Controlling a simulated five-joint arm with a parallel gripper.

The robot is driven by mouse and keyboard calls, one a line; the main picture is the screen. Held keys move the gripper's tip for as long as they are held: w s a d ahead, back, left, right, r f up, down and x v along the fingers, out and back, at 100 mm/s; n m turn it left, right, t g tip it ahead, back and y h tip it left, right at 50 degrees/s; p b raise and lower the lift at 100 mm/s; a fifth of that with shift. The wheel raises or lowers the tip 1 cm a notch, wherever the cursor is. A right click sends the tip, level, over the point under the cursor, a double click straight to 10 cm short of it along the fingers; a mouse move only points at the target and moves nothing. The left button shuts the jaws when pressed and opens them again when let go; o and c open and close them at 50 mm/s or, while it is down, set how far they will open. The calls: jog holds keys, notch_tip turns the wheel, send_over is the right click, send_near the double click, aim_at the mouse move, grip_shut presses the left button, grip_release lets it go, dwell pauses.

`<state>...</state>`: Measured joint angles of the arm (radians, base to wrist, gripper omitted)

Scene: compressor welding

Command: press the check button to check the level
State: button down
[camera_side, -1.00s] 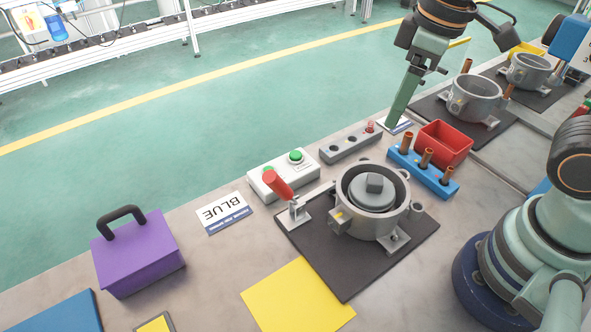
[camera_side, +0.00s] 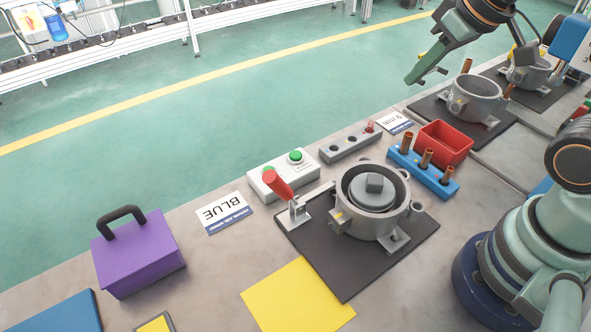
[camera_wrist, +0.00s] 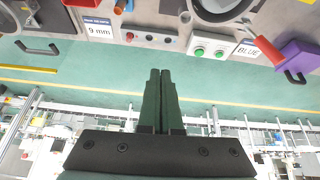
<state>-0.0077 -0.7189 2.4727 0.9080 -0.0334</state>
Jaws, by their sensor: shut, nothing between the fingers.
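The white button box (camera_side: 284,174) stands on the bench, with two green buttons on top, a far one (camera_side: 295,156) and a near one partly behind the red clamp handle. No readable label tells which is the check button. My gripper (camera_side: 411,80) is shut and empty, raised at the upper right of the side view, well apart from the box. In the wrist view its fingers (camera_wrist: 160,72) lie together, over the floor area.
A grey strip with round fittings (camera_side: 350,146) stands beside the box. The compressor shell (camera_side: 372,222) and red-handled clamp (camera_side: 278,186) stand on a dark mat. A blue rack with copper tubes (camera_side: 432,178), red bin (camera_side: 444,144) and purple weight (camera_side: 138,255) are nearby.

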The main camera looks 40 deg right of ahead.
jog(key=w+a+n+g, duration=0.3)
jog(key=w+a+n, duration=0.2)
jog(key=w+n, duration=0.35)
jog(key=n+g, duration=0.2)
jog(key=n, duration=0.7)
send_over(297, 154)
notch_tip(297, 154, down, 6)
notch_tip(297, 154, down, 14)
